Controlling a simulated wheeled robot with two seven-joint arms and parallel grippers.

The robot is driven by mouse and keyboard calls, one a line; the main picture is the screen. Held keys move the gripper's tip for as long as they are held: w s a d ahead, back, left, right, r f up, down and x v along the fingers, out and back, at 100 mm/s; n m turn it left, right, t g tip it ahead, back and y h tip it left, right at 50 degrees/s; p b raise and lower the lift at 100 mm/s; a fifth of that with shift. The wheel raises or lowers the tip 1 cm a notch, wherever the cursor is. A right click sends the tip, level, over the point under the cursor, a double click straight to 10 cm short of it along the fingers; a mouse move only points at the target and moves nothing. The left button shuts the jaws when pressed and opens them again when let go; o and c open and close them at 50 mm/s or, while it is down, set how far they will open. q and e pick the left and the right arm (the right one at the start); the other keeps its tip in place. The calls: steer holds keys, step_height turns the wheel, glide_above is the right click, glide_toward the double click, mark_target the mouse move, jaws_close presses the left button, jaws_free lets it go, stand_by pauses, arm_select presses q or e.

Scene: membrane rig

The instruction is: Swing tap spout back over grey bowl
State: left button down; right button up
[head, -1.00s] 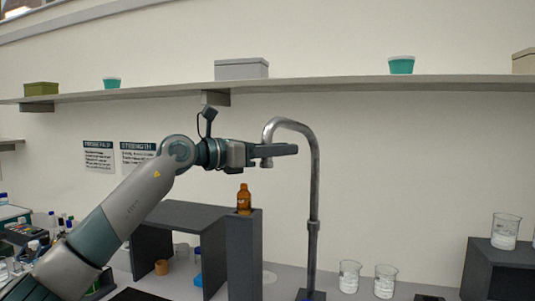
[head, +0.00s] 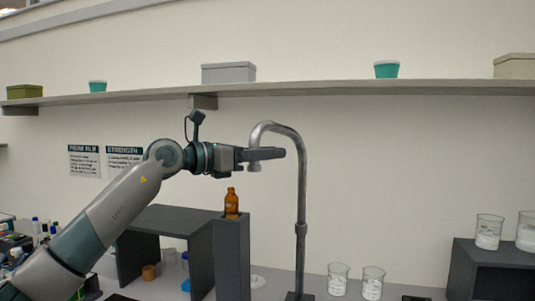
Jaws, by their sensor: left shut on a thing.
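The tap (head: 302,190) is a tall grey metal pipe standing on the bench, with a hooked spout at its top that points left. My left gripper (head: 268,154) is at the spout's downturned end and is shut on the spout (head: 254,140). The spout's outlet shows just below the fingers. The grey bowl cannot be made out in this view. My right gripper is not in view.
A dark grey stand (head: 170,221) with a brown bottle (head: 231,203) on its tall right block is below my left gripper. Beakers (head: 338,279) stand right of the tap base. A dark riser (head: 490,268) holds more beakers. A shelf (head: 350,88) runs above.

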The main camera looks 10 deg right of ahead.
arm_select(q)
steer(key=shift+r, duration=0.25)
steer(key=c, duration=1.7)
jaws_free()
steer(key=shift+o, duration=0.6)
steer(key=shift+d+f, duration=0.15)
steer(key=shift+d, duration=0.05)
